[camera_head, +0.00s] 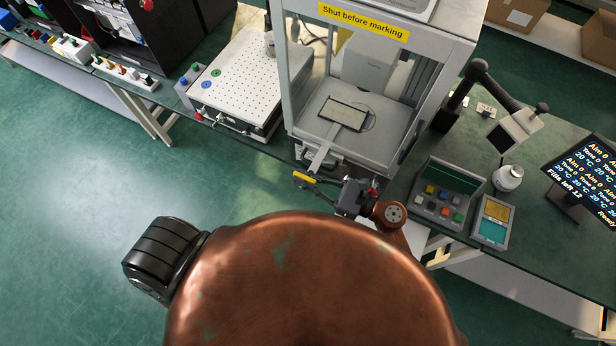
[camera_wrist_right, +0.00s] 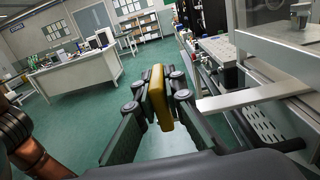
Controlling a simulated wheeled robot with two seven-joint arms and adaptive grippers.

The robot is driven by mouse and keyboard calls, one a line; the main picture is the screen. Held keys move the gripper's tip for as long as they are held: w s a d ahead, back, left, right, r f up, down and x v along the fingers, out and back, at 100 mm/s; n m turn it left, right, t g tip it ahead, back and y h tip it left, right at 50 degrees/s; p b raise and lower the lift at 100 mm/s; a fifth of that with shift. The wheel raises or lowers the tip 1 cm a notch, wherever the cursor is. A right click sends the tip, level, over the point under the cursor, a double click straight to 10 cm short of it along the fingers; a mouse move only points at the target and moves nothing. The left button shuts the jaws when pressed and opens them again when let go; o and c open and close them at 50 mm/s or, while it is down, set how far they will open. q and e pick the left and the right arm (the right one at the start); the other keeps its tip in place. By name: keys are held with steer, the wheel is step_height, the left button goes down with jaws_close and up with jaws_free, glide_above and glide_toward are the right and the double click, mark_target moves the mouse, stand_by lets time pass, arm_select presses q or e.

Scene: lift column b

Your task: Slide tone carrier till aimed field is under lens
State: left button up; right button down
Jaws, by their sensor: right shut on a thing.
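My right gripper (camera_head: 314,183) is shut on this handle. In the right wrist view the yellow handle (camera_wrist_right: 157,98) stands between the fingers, and the pale bar (camera_wrist_right: 252,97) runs right to the enclosure. A grey housing (camera_head: 368,68) hangs above the plate; the lens underside cannot be made out. My left gripper is not in view.
The enclosure's yellow label (camera_head: 363,20) reads "Shut before marking". A perforated board (camera_head: 247,82) stands left. A button box (camera_head: 440,200), a two-colour pad (camera_head: 493,220) and a screen (camera_head: 588,178) with aim and tone readings stand right. Green floor is clear at left.

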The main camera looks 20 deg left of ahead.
steer(key=shift+s+a, duration=0.1)
steer(key=shift+a, duration=0.1)
steer(key=c, duration=1.9)
jaws_free()
steer(key=shift+c, duration=0.2)
steer(key=shift+f, duration=0.15)
steer(key=d, duration=1.2)
